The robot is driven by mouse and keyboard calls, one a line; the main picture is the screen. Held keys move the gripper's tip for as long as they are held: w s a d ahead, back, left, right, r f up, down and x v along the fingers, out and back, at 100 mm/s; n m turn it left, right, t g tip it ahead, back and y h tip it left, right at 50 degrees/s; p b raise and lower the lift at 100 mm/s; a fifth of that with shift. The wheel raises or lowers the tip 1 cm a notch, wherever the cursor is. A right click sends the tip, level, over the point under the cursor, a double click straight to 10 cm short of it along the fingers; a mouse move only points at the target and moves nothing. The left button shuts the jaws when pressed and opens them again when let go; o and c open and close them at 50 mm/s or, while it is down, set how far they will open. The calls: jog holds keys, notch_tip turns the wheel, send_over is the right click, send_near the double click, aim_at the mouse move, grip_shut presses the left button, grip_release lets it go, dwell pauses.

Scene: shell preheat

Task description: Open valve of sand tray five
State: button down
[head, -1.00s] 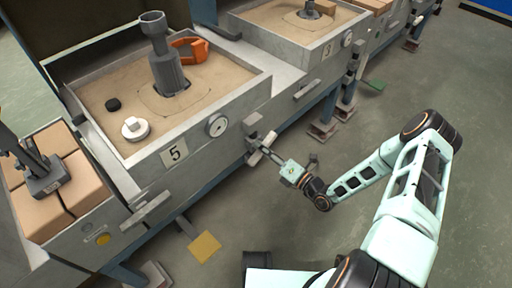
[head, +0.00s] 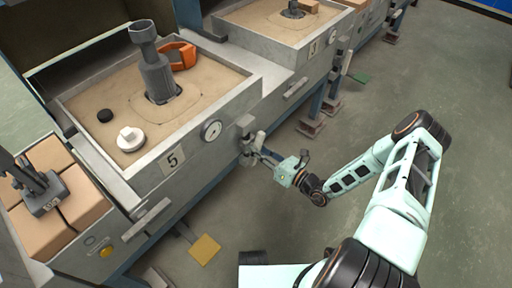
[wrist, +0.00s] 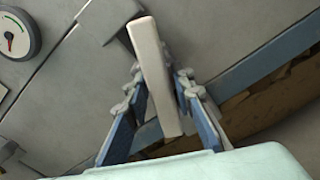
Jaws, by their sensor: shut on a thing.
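Sand tray five (head: 110,170) is the grey box at left, marked with a "5" label (head: 173,160). Its valve (head: 246,128) sticks out of the front wall to the right of the round gauge (head: 212,130). My gripper (head: 262,157) is at this valve. In the wrist view, the pale bar-shaped valve handle (wrist: 158,75) stands slightly tilted between the two blue fingers of my gripper (wrist: 160,112), which are shut on it. The handle's far end meets a dark grey fitting partly hidden behind it.
Tray three (head: 318,52) stands behind to the right. A yellow pedal (head: 205,249) is low in front. Open floor lies to the right.

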jog(key=shift+n+p, duration=0.65)
jog(key=shift+n, duration=1.65)
jog(key=c, duration=1.8)
grip_release()
jog(key=shift+s+d, duration=0.1)
jog(key=v, duration=1.1)
jog(key=shift+s+d, duration=0.3)
